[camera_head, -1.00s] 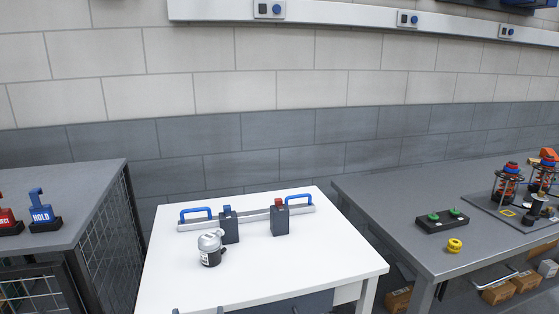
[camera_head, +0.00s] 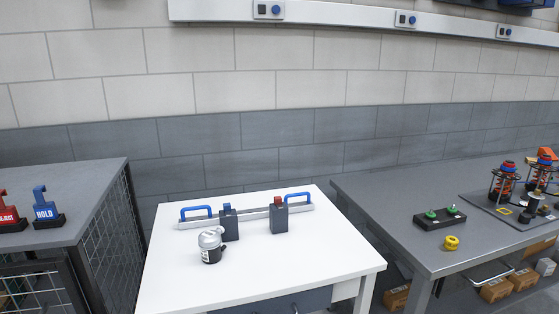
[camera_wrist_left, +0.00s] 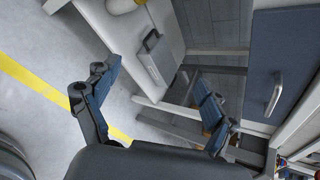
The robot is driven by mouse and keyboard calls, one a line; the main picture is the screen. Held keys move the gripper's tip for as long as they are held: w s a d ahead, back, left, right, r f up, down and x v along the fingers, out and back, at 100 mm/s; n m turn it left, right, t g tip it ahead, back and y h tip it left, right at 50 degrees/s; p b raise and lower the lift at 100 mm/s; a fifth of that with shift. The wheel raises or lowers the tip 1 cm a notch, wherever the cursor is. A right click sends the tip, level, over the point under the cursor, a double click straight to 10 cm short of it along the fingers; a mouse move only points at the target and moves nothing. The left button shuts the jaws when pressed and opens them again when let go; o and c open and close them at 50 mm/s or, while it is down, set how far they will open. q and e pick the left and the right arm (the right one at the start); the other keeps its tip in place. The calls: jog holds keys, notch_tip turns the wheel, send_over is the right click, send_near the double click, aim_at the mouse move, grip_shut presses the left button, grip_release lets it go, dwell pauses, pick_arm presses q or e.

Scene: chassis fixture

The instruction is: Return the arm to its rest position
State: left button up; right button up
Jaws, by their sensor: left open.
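My left gripper (camera_wrist_left: 160,115) shows in the left wrist view with its two dark fingers spread wide apart. Nothing is between the fingers. Beyond them are the floor and the legs and drawer of a table. In the head view neither gripper can be made out. My right gripper is not visible in any frame.
A white table (camera_head: 290,262) in the head view bears a bar fixture with blue handles (camera_head: 297,197) and a silver-and-black canister (camera_head: 211,246). A grey bench (camera_head: 390,200) at right holds a yellow ring (camera_head: 451,242) and spring assemblies (camera_head: 503,181). HOLD (camera_head: 46,208) and REJECT signs stand at left.

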pick_arm(q)
jog(key=s+a+f+n+g, duration=0.2)
jog(key=s+f+n+g, duration=0.4)
jog(key=s+f+n, duration=0.9)
jog(key=s+a+f+n+g, duration=0.1)
jog(key=s+f, duration=0.5)
jog(key=s, duration=0.7)
jog(key=s+a+f+n+g, duration=0.2)
jog(key=s+f+n, duration=0.3)
jog(key=s, duration=0.7)
jog(key=shift+s+a+f+n+g, duration=0.3)
jog(key=shift+s+f+g, duration=0.1)
jog(key=shift+f+g, duration=0.25)
jog(key=shift+r, duration=0.1)
